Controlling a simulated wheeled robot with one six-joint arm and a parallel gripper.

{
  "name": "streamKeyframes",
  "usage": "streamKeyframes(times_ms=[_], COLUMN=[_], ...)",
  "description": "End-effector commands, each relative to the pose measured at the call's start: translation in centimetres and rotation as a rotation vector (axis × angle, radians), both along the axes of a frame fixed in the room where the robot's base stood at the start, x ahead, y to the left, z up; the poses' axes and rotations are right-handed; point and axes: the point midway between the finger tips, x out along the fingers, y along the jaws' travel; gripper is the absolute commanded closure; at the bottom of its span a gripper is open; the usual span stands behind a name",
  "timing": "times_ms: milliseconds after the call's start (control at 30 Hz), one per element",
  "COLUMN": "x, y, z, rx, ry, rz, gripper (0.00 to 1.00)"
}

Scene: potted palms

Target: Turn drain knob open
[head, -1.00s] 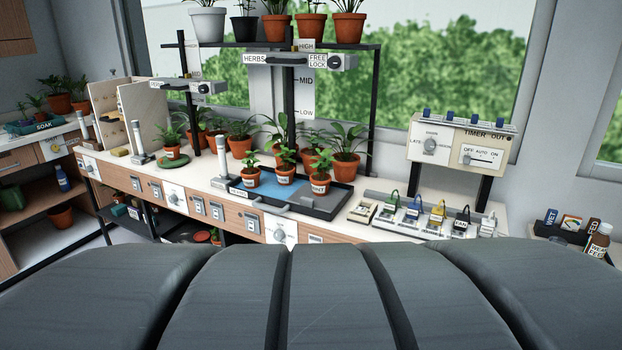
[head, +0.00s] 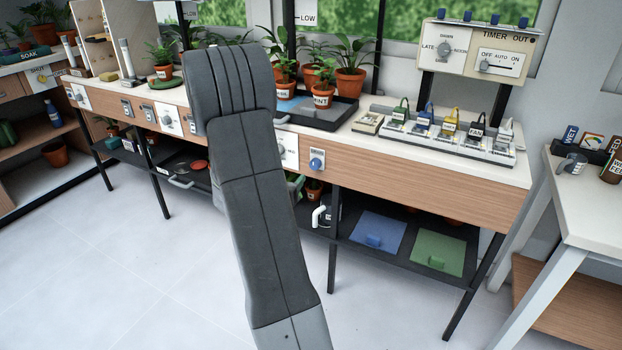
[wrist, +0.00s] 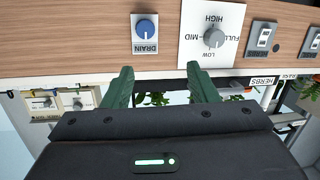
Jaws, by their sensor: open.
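The drain knob is a round blue knob (wrist: 145,28) on a small white plate marked DRAIN (wrist: 145,47), on the wooden front of the bench. In the wrist view the lettering is upside down. A white line shows on the knob's face. The knob (head: 317,163) also shows in the head view, just right of my arm. My gripper (wrist: 160,68) is open and empty, its two green fingers apart. In the wrist view the knob lies beyond the fingertips, nearer the left finger.
A grey dial (wrist: 214,37) marked LOW, MID, HIGH and FULL sits beside the drain plate. Above is a dark tray (head: 335,115) with potted plants. Below is a shelf with a blue panel (head: 378,237) and a green panel (head: 437,252). The floor (head: 120,270) in front is clear.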

Motion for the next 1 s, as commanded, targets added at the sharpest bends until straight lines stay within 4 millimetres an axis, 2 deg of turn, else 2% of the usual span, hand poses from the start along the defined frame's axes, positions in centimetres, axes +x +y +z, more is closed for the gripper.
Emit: streamKeyframes(times_ms=[33,133,333,467,1000], x=[0.2,0.1,-0.2,0.7,9.8], y=[0.4,0.6,0.6,0.1,-5.2], z=[-1.8,-3.0,-3.9,-3.8,-3.9], rx=[-0.033,-0.087,-0.139,-0.14,-0.139], ry=[-0.024,-0.065,-0.098,-0.101,-0.102], rz=[-0.041,-0.118,-0.19,-0.196,-0.194], gripper=[0.47,0.47,0.47,0.47,0.47])
